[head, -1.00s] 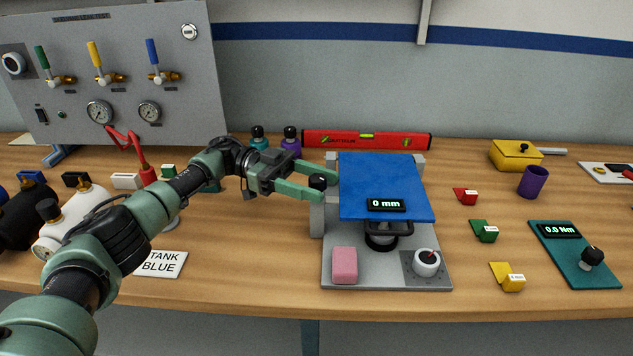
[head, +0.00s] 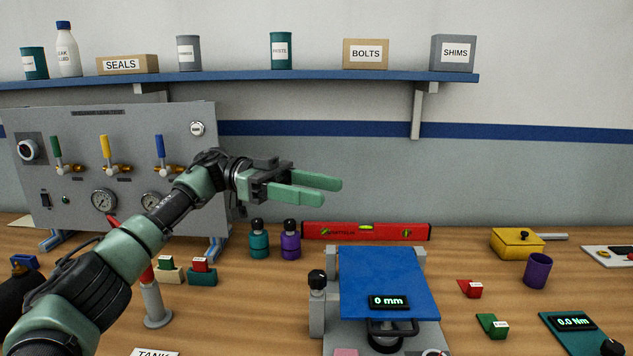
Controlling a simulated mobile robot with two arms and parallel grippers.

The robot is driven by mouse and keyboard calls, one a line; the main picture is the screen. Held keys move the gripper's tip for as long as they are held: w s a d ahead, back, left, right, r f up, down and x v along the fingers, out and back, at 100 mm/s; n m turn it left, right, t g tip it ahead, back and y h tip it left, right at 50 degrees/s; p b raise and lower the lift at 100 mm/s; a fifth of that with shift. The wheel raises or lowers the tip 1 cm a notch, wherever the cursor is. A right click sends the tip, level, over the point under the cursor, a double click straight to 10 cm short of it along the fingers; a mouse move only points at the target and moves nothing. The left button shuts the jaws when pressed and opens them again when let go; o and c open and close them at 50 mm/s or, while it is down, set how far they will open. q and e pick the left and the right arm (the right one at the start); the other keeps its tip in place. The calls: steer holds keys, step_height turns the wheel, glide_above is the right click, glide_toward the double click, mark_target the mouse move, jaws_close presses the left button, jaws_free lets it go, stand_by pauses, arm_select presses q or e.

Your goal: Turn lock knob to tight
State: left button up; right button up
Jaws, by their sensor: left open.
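My left gripper (head: 331,191) is open and empty, raised in front of the grey wall. Its two green fingers point right. It is above and apart from a black knob (head: 317,279) on a grey post at the left side of the test fixture. The fixture has a tilted blue plate (head: 385,278) with a display reading "0 mm" (head: 388,302). A white-and-dark dial knob (head: 436,353) on the fixture's base is mostly cut off by the bottom edge. I cannot read any lock marking on either knob. My right gripper is not in view.
A red spirit level (head: 366,231) lies behind the fixture. Teal (head: 259,240) and purple (head: 291,240) bottles stand left of it. A valve panel (head: 110,165) is at the left and a loaded shelf (head: 240,77) above. Coloured blocks and a purple cup (head: 537,271) are at right.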

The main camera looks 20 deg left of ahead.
arm_select(q)
steer(key=shift+r, duration=0.8)
steer(key=n+t+h+p, duration=0.1)
steer(key=n+t+p, duration=0.35)
steer(key=p, duration=0.25)
glide_above(320, 275)
steer(key=w+d, duration=0.2)
step_height(320, 275, down, 11)
steer(key=f+t+p, duration=0.1)
steer(key=s+a+f+n+t+p, duration=0.1)
steer(key=f+t, duration=0.1)
steer(key=s+a+f+n+t+y+p, duration=0.1)
steer(key=f+t, duration=0.1)
steer(key=s+a+f+n+t+y+p, duration=0.3)
steer(key=a+f+t, duration=0.1)
steer(key=p+x, duration=0.2)
steer(key=x, duration=0.5)
steer(key=shift+w, duration=0.4)
jaws_close()
